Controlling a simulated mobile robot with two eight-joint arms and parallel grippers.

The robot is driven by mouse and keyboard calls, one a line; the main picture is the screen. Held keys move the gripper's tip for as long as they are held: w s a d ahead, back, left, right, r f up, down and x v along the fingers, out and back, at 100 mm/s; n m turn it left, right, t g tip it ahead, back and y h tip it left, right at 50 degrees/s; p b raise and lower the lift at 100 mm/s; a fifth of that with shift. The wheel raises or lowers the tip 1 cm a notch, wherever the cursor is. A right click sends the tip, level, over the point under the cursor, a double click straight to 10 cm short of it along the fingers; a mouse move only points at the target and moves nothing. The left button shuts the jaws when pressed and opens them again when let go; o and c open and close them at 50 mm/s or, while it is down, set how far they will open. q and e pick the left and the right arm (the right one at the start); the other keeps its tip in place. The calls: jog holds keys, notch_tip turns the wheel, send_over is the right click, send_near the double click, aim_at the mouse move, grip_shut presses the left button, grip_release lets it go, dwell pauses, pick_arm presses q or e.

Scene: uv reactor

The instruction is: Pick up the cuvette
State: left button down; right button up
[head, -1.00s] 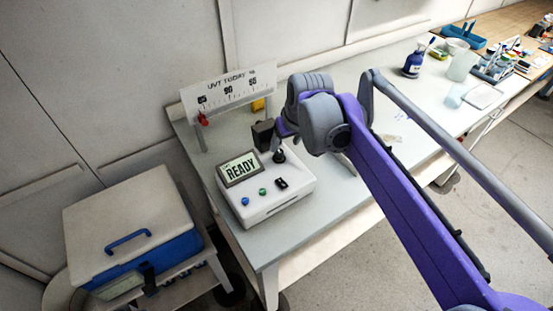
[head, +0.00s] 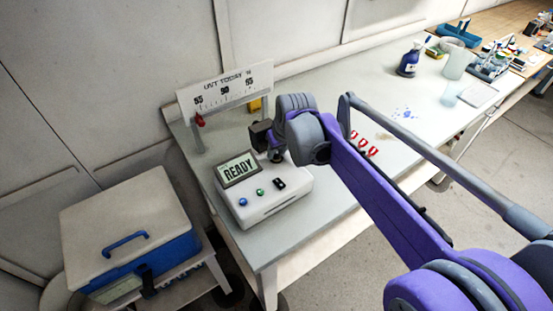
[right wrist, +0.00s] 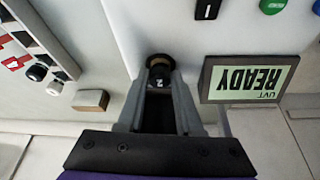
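The cuvette is seen as a small dark-capped piece (right wrist: 160,64) with a "2" on it, at the fingertips of my right gripper (right wrist: 160,82) in the right wrist view. The two grey fingers stand one on each side of it; whether they press on it cannot be told. In the head view my right gripper (head: 275,156) is at the back right of the white reactor box (head: 268,203), largely covered by my purple arm. The reactor's display (head: 239,168) reads READY. My left gripper is not in view.
A scale board (head: 225,91) with a red pointer stands behind the reactor. A blue-and-white chest (head: 128,230) is at the lower left.

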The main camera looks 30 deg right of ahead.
grip_shut()
jog(key=shift+r, duration=0.15)
